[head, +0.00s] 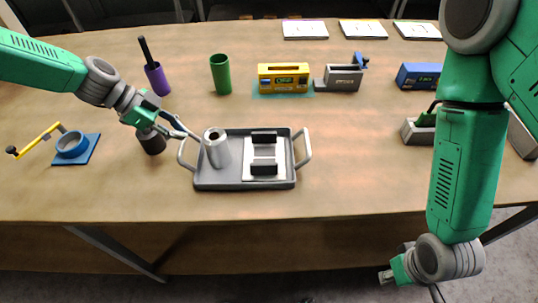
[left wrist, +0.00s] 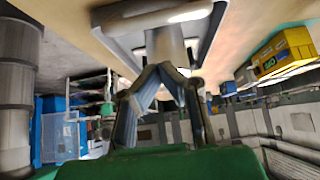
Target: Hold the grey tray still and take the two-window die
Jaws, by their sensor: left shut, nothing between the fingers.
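The grey tray (head: 222,180) lies on the table with a raised handle at each end. On its right half lies a white die (head: 264,155) with openings and two black blocks across it; its window count is hard to make out. A grey cylinder (head: 217,150) stands on the tray's left half. My left gripper (head: 196,139) is shut and empty beside the tray's left handle; whether it touches is unclear. In the left wrist view its fingers (left wrist: 166,70) meet just before the grey handle (left wrist: 150,14). My right gripper (head: 385,277) hangs low at the table's front, its fingers barely visible.
A blue stand (head: 74,148) with a yellow lever is at left. Purple (head: 157,79) and green cups (head: 221,74), a yellow box (head: 283,77) and a grey device (head: 342,77) stand behind.

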